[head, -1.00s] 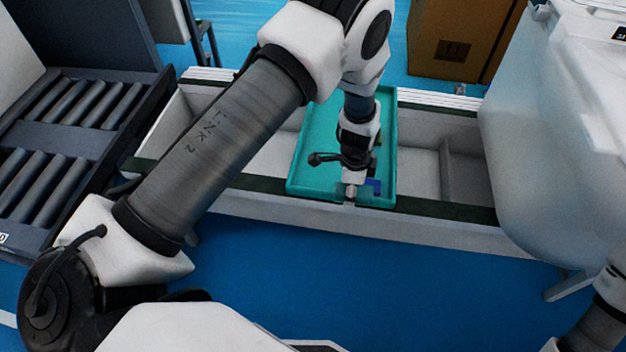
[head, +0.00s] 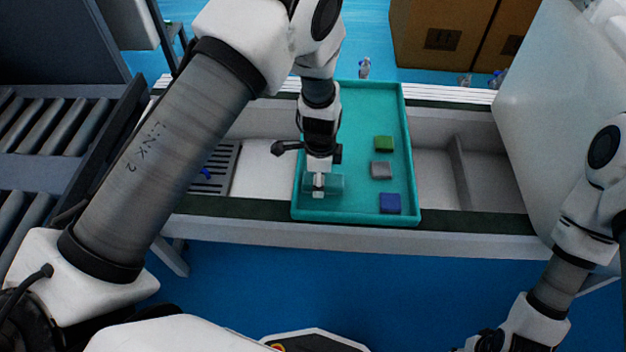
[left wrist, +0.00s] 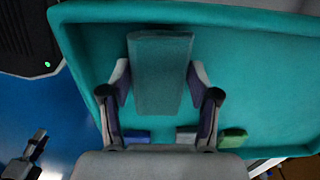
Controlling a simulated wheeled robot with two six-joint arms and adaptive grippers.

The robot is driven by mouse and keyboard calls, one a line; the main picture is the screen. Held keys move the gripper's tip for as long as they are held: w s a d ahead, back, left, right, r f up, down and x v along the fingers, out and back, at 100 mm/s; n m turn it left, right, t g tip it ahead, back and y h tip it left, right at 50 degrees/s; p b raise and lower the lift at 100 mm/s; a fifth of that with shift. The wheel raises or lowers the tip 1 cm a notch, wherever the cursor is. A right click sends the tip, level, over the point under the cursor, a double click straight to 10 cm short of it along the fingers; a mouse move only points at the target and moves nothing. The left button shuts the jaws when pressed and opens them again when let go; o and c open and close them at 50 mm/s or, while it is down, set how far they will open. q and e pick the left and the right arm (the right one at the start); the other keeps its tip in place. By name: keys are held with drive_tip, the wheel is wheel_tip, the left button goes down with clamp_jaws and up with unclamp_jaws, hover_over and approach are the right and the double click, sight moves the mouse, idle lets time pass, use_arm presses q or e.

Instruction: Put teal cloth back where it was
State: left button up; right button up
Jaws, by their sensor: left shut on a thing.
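The teal cloth (head: 338,183) is a small flat block, nearly the colour of the teal tray (head: 412,190). My left gripper (head: 319,192) is shut on it, over the tray's near left part. In the left wrist view the cloth (left wrist: 160,75) sits between the two fingers (left wrist: 160,95). I cannot tell whether it touches the tray floor. A green cloth (head: 384,143), a grey cloth (head: 381,170) and a blue cloth (head: 390,203) lie in a column to its right.
The tray lies across a pale trough (head: 270,165) with dark green edges. A grey slotted plate (head: 215,168) is in the trough at the left. A roller conveyor (head: 60,130) stands at far left. Brown boxes (head: 450,35) stand behind. A white bulky body (head: 550,120) is at right.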

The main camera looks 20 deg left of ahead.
use_arm(q)
drive_tip(key=shift+w+f, duration=0.15)
drive_tip(key=shift+f, duration=0.35)
drive_tip(key=shift+c, duration=0.5)
drive_tip(key=shift+a+r, duration=0.1)
use_arm(e)
drive_tip(key=shift+w+a+f, duration=0.1)
drive_tip(key=shift+w+f, duration=0.05)
drive_tip(key=shift+f, duration=0.05)
use_arm(q)
drive_tip(key=o, duration=1.2)
wheel_tip(320, 180, up, 12)
drive_tip(key=p, duration=0.2)
use_arm(e)
wheel_tip(320, 180, up, 2)
